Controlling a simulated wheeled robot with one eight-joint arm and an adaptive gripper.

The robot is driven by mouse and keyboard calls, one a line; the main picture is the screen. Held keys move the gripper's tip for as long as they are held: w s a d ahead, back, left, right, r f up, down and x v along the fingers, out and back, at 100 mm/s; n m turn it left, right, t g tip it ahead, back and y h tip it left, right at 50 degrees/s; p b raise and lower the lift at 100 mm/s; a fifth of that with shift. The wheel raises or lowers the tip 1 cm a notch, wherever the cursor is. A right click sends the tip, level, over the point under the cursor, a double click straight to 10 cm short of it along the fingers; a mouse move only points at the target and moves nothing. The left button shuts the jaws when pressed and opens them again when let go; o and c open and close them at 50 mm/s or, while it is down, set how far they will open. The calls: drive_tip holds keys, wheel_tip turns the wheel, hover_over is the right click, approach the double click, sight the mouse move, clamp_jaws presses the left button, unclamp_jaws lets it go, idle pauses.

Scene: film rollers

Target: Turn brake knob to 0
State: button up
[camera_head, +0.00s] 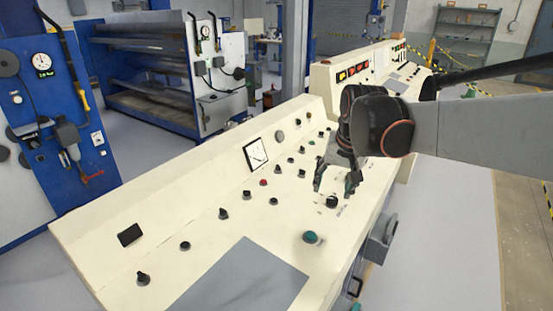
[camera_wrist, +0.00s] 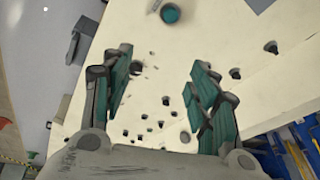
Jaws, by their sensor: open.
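My gripper (camera_head: 334,187) is open above the right part of a cream control panel (camera_head: 150,222). In the wrist view its two green-padded fingers (camera_wrist: 163,62) are spread apart, with nothing held between them. A dark knob (camera_head: 332,201) sits on the panel just below the fingertips in the head view. In the wrist view a dark knob (camera_wrist: 136,68) shows beside the left finger, partly hidden. I cannot read the labels or a 0 mark, so which knob is the brake knob is not certain.
A green button (camera_head: 311,237) is near the panel's front edge. Several dark knobs and a red button (camera_head: 263,183) stand left of the gripper. A square gauge (camera_head: 256,154) is behind them. A grey plate (camera_head: 245,280) covers the near panel. Grey hardware (camera_head: 383,235) juts from the panel's front side.

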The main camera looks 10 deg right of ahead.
drive_tip(key=w+d+m+g+p, duration=0.2)
drive_tip(key=w+d+p, duration=0.25)
drive_tip(key=w, duration=0.55)
drive_tip(key=m+g+p, duration=0.1)
drive_tip(key=m+p, duration=0.1)
drive_tip(key=p, duration=0.1)
approach(333, 199)
drive_tip(key=shift+y, duration=0.4)
drive_tip(key=f+b, duration=0.1)
drive_tip(key=f, duration=0.2)
drive_tip(key=f+b, duration=0.1)
drive_tip(key=f, duration=0.2)
drive_tip(key=f+b, duration=0.1)
drive_tip(key=f, duration=0.2)
drive_tip(key=shift+w, duration=0.35)
drive_tip(key=c, duration=1.1)
